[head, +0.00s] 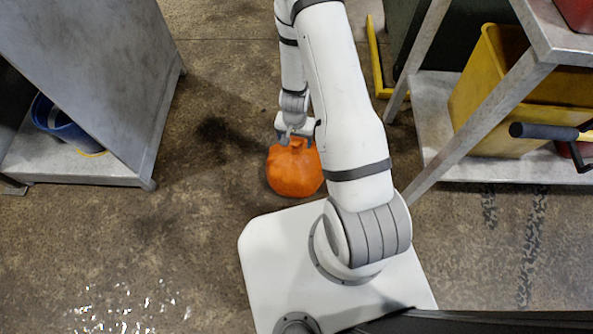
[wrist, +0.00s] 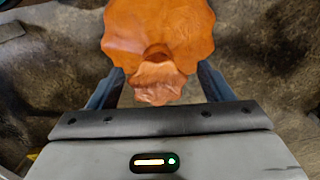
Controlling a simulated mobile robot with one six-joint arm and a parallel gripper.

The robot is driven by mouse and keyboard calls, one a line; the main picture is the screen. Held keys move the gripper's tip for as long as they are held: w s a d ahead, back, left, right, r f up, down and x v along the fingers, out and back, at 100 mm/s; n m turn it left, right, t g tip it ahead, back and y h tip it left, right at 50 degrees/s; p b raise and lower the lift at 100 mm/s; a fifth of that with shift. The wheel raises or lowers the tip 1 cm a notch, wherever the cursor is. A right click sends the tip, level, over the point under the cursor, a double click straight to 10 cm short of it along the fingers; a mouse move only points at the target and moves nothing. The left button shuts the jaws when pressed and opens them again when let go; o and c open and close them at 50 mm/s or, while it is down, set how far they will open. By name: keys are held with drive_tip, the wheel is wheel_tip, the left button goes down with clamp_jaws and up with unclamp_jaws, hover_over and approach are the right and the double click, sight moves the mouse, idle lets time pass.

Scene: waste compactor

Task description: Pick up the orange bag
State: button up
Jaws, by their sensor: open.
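The orange bag (head: 295,172) sits on the concrete floor just beyond my white base in the head view. It is round, with a gathered neck at its top. My gripper (head: 296,135) is above the bag, at the neck. In the wrist view, the bag (wrist: 158,35) fills the top middle, and its crumpled neck (wrist: 158,82) lies between the two fingers of my gripper (wrist: 160,88). The fingers are open, one on each side of the neck. I cannot tell whether either finger touches it.
A grey metal cabinet (head: 85,60) with a blue bucket (head: 62,125) on its low shelf stands at left. A metal rack (head: 440,110) with a yellow bin (head: 500,95) stands at right. The floor between is clear, with shiny wet spots (head: 125,310) at lower left.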

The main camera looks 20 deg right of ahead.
sight(296, 161)
wheel_tip(296, 161, down, 4)
drive_tip(key=b, duration=0.3)
drive_tip(key=shift+d+f+b, duration=0.15)
drive_tip(key=shift+b, duration=0.2)
drive_tip(key=shift+c, duration=0.5)
clamp_jaws()
